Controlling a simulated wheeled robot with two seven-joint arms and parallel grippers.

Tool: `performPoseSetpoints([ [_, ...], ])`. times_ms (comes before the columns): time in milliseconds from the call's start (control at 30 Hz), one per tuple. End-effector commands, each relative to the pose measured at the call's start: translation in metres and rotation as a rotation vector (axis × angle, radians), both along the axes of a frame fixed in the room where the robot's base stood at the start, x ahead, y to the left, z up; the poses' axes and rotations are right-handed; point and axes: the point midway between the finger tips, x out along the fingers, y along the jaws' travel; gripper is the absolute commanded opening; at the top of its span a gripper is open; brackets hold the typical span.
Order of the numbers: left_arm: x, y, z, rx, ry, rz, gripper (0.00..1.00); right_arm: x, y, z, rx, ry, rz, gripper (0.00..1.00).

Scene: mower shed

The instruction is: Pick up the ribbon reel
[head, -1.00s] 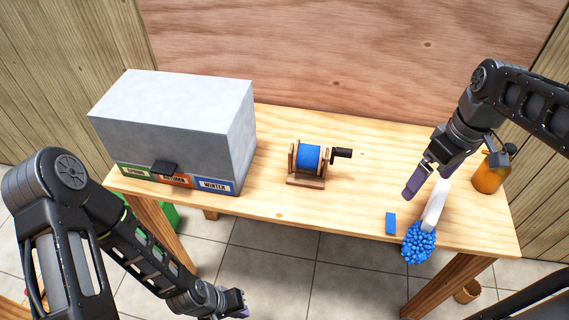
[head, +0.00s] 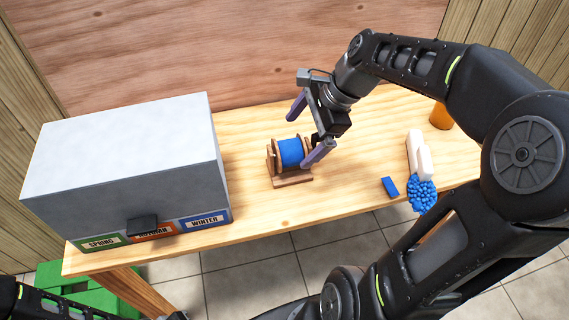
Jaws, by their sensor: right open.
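The ribbon reel (head: 291,153) is a blue spool on a small wooden stand with a base, standing upright near the middle of the bench. My right gripper (head: 304,131) is open, with its purple fingers spread at the reel's upper right. One finger is above and behind the reel; the other is in front of its right side. I cannot tell whether they touch it. The reel's dark crank handle is hidden behind the gripper. Only part of my left arm shows at the bottom left; its gripper is out of view.
A grey box (head: 125,150) with season labels and a dark handle fills the bench's left side. A blue block (head: 389,187), a white-handled blue brush (head: 422,190) and an orange bottle (head: 441,117) are on the right. The wooden bench (head: 245,205) is bare in front of the reel.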

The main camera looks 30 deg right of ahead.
Motion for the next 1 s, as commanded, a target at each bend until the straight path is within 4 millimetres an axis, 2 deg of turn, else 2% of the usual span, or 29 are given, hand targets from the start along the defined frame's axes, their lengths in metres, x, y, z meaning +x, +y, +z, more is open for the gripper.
performPoseSetpoints([
  [267,0.000,0.000,0.000,0.001,0.001,0.001,0.00,0.000,0.000,0.000,0.002,0.002,-0.004,0.99],
  [533,0.000,0.000,-0.002,0.001,0.000,0.001,0.00,0.008,0.007,-0.021,0.002,0.004,-0.002,0.99],
  [867,0.000,0.000,-0.002,0.001,0.000,0.001,0.00,0.009,0.008,-0.024,0.001,0.002,-0.002,0.99],
  [1000,0.000,0.000,-0.001,0.001,0.000,0.001,0.00,0.012,0.011,-0.033,0.003,0.005,-0.001,0.99],
])
